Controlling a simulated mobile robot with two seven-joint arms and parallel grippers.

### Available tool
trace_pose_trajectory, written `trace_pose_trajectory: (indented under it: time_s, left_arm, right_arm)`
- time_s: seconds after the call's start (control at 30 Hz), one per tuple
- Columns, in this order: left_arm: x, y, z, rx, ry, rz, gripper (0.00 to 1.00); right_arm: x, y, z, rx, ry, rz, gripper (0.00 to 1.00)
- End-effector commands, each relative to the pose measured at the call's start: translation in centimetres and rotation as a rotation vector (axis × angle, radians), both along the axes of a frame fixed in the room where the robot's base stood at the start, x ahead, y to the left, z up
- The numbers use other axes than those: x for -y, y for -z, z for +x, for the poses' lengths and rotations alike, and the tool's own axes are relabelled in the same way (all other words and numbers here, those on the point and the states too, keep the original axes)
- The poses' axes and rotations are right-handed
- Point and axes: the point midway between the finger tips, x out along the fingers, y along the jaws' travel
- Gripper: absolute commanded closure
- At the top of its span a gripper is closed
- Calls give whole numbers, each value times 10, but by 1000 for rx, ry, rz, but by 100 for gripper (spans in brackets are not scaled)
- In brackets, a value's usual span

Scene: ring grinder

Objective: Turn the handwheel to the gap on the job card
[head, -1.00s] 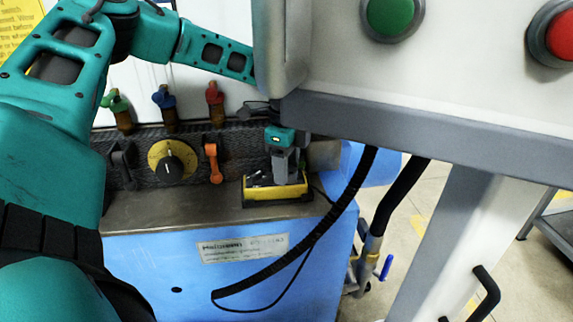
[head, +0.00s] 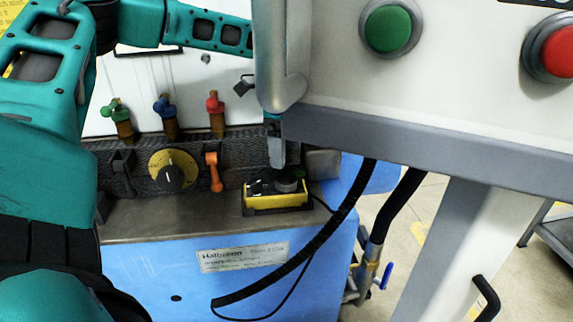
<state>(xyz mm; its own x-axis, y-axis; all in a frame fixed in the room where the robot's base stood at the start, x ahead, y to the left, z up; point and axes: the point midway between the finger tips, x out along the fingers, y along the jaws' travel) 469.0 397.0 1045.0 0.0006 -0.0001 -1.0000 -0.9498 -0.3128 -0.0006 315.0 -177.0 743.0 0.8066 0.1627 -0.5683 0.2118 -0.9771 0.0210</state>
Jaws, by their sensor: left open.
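My left arm comes in from the left and passes behind the grey-white control panel. Below the panel's lower edge I see a grey finger of my left gripper (head: 277,150), pointing down; the rest of the gripper is hidden by the panel. The gripper is open, just above a yellow tray (head: 278,208) on the blue machine. A dark round piece (head: 287,185) sits in the tray near the fingertip; I cannot tell whether they touch. I cannot make out a handwheel or a job card. My right gripper is out of view.
The control panel (head: 420,100), with a green button (head: 388,27) and a red button (head: 555,50), blocks much of the view. A yellow dial (head: 172,170), an orange lever (head: 213,172) and coloured valves (head: 165,105) line the machine. Black hoses (head: 320,240) hang in front.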

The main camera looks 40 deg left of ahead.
Motion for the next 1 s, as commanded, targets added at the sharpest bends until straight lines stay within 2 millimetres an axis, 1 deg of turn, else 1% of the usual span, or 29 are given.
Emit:
trace_pose_trajectory:
  time_s: [0.03,0.1,0.2,0.33,0.5,1.0]
  left_arm:
    - [0,-13,1,4,0,0,23]
    - [0,-27,1,3,-1,1,23]
    - [0,-42,1,3,0,1,23]
    - [0,-54,0,1,1,0,23]
    - [0,-58,0,0,0,-1,23]
    - [0,-58,0,0,0,0,23]
  right_arm:
    - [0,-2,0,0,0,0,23]
    - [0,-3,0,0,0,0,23]
    - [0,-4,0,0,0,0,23]
    - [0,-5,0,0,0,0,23]
    - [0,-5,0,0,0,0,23]
    - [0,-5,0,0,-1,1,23]
